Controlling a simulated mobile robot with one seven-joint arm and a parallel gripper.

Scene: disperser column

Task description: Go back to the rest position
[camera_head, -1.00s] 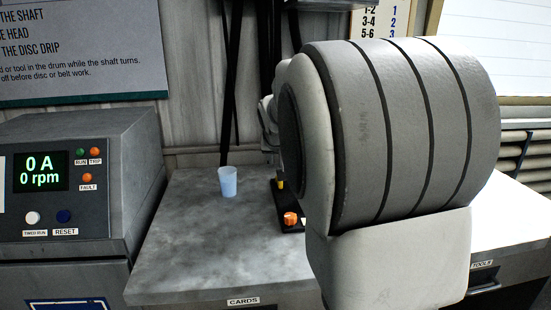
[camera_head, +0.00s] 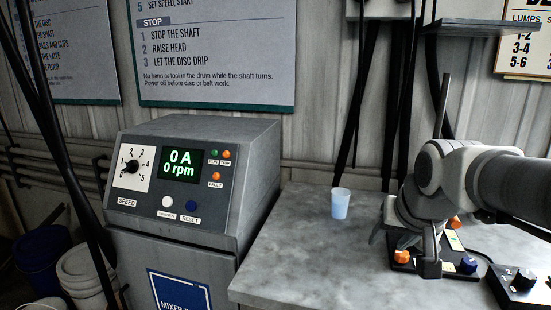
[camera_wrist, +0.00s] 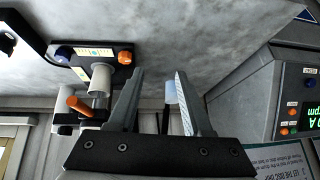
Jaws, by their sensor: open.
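My gripper (camera_wrist: 158,85) is open and empty in the wrist view, its two grey fingers apart. A pale blue cup (camera_head: 340,203) stands upright on the grey countertop (camera_head: 300,265) in the head view, left of my arm and apart from it. The cup also shows in the wrist view (camera_wrist: 171,92), lined up between the fingers but beyond them. In the head view my arm reaches in from the right and partly covers a small black device with an orange knob (camera_head: 401,256) and a blue knob (camera_head: 467,266). The device also shows upside down in the wrist view (camera_wrist: 80,56).
A grey control console (camera_head: 190,180) stands left of the counter; its display reads 0 A and 0 rpm. A black knob box (camera_head: 522,285) sits at the counter's right. Blue (camera_head: 40,255) and white (camera_head: 85,275) buckets stand at far left. The counter around the cup is clear.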

